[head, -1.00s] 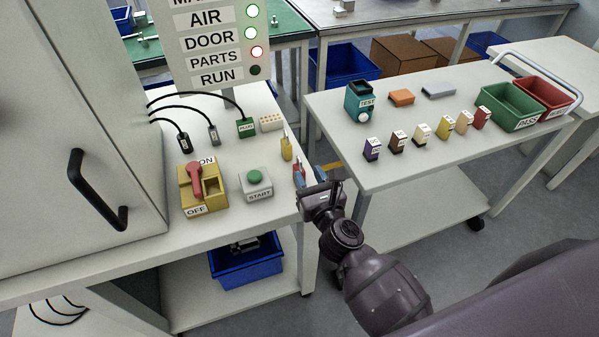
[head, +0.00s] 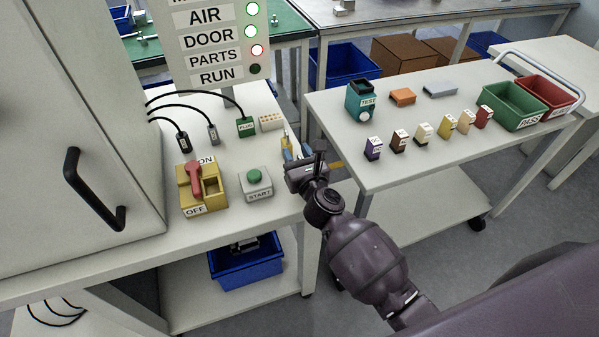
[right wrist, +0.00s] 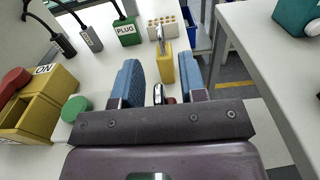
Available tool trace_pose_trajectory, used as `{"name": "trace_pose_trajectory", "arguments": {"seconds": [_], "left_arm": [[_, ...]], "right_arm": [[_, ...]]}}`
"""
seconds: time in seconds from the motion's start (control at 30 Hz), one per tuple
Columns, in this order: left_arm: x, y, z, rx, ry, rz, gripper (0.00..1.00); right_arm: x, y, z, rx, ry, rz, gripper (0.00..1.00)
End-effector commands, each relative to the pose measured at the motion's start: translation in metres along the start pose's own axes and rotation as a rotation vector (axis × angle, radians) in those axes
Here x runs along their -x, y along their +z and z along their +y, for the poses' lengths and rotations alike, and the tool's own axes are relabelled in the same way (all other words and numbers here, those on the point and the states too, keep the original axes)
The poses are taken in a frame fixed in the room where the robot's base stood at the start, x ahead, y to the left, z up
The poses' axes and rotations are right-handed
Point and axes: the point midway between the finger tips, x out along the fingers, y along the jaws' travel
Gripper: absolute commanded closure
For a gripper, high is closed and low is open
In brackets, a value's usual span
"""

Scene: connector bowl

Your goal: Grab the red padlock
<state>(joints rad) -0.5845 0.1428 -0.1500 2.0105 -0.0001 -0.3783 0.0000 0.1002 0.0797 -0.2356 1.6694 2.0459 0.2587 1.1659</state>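My right gripper (head: 291,154) is at the right edge of the white bench, pointing away. In the right wrist view its two blue fingers (right wrist: 161,76) stand wide apart. Low between them show a small shackle and a dark-and-reddish bit, seemingly the red padlock (right wrist: 170,100), mostly hidden by the gripper's front bar. I cannot tell whether the fingers touch it. In the head view the red padlock is hidden behind my gripper. A yellow padlock (right wrist: 162,67) with a metal shackle stands upright just beyond the fingers. My left gripper is not in view.
A yellow ON/OFF switch box (head: 208,198) and a green START button (head: 254,178) sit left of my gripper. A green PLUG connector (head: 245,126) and a cream block (head: 271,122) are behind. A gap separates the bench from the right table (head: 376,178).

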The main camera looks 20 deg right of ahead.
Motion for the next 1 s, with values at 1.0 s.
{"name": "trace_pose_trajectory", "arguments": {"seconds": [1.0], "left_arm": [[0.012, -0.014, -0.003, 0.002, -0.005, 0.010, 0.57]], "right_arm": [[0.000, 0.033, 0.000, 0.002, 0.001, -0.008, 1.00]]}}
